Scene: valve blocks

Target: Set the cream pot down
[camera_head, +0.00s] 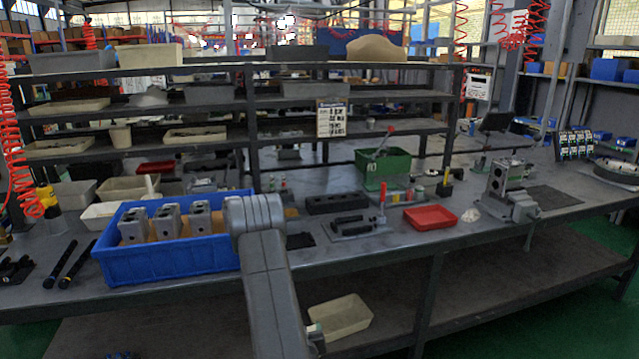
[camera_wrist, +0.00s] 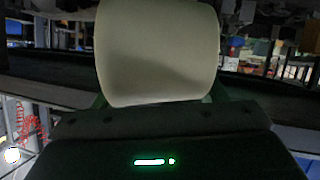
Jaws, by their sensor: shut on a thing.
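The cream pot (camera_wrist: 158,50) fills the upper middle of the wrist view, a smooth rounded body. My gripper (camera_wrist: 158,104) is shut on it; the fingers show only as dark green edges at the pot's lower left and right. The pot's far side is hidden. In the head view my grey arm reaches up from the bottom middle and bends in front of the bench; I cannot make out the gripper or the held pot there.
A grey bench (camera_head: 345,262) carries a blue crate (camera_head: 172,262) with grey valve blocks, a red tray (camera_head: 431,217) and a green bin (camera_head: 384,167). A cream tray (camera_head: 342,318) lies on the lower shelf (camera_head: 480,292).

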